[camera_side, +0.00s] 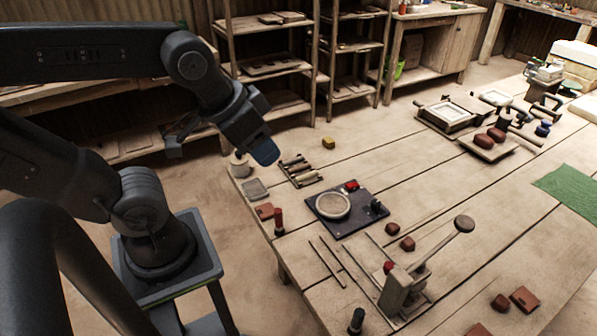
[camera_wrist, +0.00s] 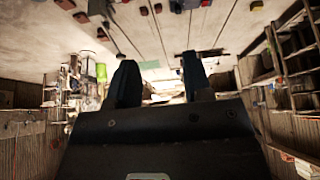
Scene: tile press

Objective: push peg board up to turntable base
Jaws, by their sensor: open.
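What looks like the peg board (camera_side: 293,174), a small wooden rack carrying several pale rods, lies near the table's far left corner in the side view. The turntable base (camera_side: 352,222), a dark square plate with a round pale disc, lies just right of it and nearer the camera. A strip of bare table shows between the two. My gripper (camera_side: 264,152) is raised above the table's left end, left of and above the peg board, touching nothing. In the wrist view my gripper (camera_wrist: 159,80) shows two dark fingers spread apart with nothing between them.
A red block and a dark knob sit on the turntable base. A pale cup (camera_side: 240,168), grey tile (camera_side: 255,188) and red-handled tool (camera_side: 279,221) stand left of it. A yellow block (camera_side: 328,143) lies behind. A lever press (camera_side: 405,285) stands in front.

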